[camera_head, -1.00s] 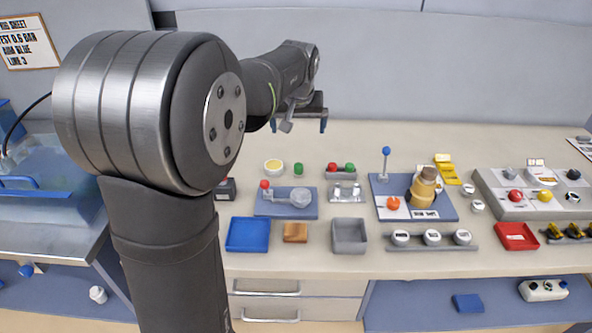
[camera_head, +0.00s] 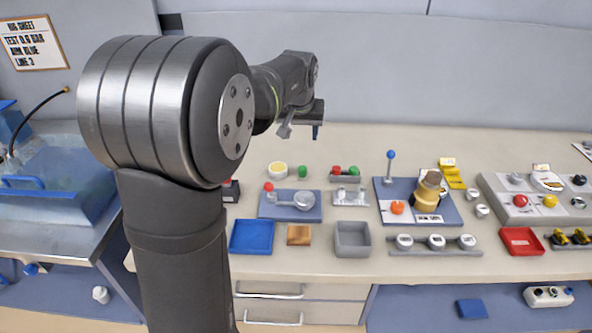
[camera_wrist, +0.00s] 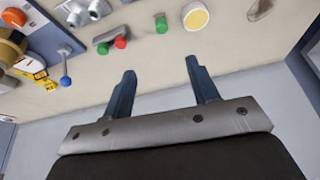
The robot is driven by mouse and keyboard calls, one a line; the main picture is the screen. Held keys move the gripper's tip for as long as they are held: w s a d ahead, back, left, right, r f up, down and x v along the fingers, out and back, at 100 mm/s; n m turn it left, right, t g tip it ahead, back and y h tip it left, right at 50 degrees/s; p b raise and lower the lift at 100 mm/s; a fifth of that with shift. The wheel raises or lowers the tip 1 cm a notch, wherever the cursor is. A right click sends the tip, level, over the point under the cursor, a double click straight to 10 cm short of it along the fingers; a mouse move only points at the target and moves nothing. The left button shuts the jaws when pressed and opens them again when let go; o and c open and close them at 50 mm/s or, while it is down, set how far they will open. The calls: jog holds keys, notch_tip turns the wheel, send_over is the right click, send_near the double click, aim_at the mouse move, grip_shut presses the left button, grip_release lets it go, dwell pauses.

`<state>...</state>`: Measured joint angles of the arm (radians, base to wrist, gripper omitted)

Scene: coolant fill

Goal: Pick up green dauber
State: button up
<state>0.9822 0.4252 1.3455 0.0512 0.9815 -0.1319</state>
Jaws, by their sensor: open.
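Two green pieces could be the green dauber. One green cylinder (camera_head: 303,171) stands alone beside the yellow disc; it also shows in the wrist view (camera_wrist: 161,23). Another green piece (camera_head: 353,171) sits beside a red one (camera_head: 337,171) on a small grey rack; this green piece shows in the wrist view (camera_wrist: 102,48) too. My gripper (camera_wrist: 160,68) is open and empty, with both blue-grey fingers apart. In the head view my gripper (camera_head: 302,128) is above the back of the bench, behind both green pieces; one finger is partly hidden.
The yellow disc (camera_head: 278,169) is next to the lone green cylinder. In front are a blue plate with a valve (camera_head: 290,212), a blue tray (camera_head: 252,251) and a grey bin (camera_head: 352,252). A blue-knobbed lever (camera_head: 390,155) stands upright to the right. The back of the bench is clear.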

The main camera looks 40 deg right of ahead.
jog(key=m, duration=0.2)
send_near(302, 168)
jog(key=shift+g, duration=0.3)
jog(key=x, duration=0.5)
jog(key=shift+a, duration=0.25)
jog(key=shift+h, duration=0.3)
jog(key=shift+x, duration=3.15)
jog(key=shift+w, duration=0.2)
jog(key=c, duration=1.1)
